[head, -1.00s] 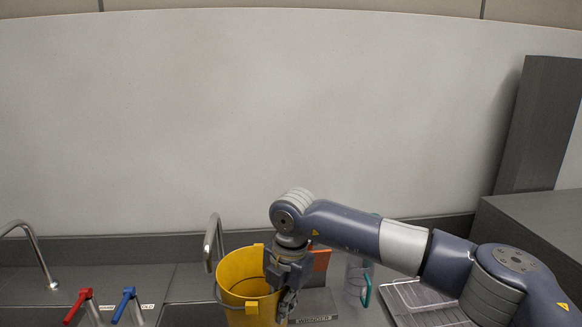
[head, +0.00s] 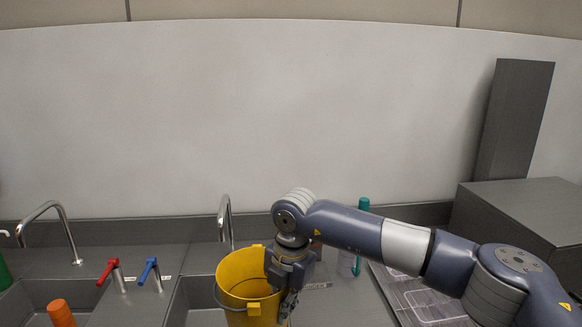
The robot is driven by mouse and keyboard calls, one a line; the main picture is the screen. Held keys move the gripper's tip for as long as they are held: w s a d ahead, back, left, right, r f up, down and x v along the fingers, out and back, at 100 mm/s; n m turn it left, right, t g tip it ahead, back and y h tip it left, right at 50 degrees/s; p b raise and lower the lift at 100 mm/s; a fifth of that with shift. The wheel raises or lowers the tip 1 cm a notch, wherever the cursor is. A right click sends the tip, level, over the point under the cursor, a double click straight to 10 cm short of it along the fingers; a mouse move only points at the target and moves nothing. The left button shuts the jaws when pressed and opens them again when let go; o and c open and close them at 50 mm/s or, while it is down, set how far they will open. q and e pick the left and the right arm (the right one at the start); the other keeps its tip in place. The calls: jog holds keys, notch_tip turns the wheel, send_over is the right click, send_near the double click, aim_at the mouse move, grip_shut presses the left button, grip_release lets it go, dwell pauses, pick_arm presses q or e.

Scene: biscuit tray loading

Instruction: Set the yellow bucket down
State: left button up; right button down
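The yellow bucket (head: 232,289) is at the bottom centre of the head view, upright or nearly so, with its grey handle hanging at the left side. My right gripper (head: 283,296) is at the bucket's right rim. Its fingers appear closed on the bucket's wall. The bucket overlaps the right sink basin in the picture, and its base is cut off by the lower frame edge, so I cannot tell whether it touches anything. My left gripper is not in view.
Two metal taps (head: 62,226) (head: 226,218) stand at the sinks, with red (head: 108,270) and blue (head: 148,270) levers. An orange object (head: 61,313) is in the left basin (head: 40,290).

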pick_arm(q)
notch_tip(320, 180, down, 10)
jog(key=b, duration=0.9)
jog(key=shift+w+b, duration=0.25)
jog(key=shift+b, duration=0.1)
pick_arm(e)
jog(key=s+d+f+m+h, duration=0.1)
jog(key=s+d+f+m, duration=0.5)
jog(key=m, duration=0.8)
jog(key=s+d+f+m+h, duration=0.1)
jog(key=s+d+f+m, duration=0.6)
jog(key=s+d+m, duration=0.6)
jog(key=shift+s+d+f+m+g, duration=0.15)
jog(key=shift+d+f+m+g, duration=0.2)
jog(key=shift+d+m, duration=0.6)
jog(key=shift+a+r+m+h, duration=0.2)
jog(key=shift+m+h, duration=0.05)
jog(key=shift+h, duration=0.05)
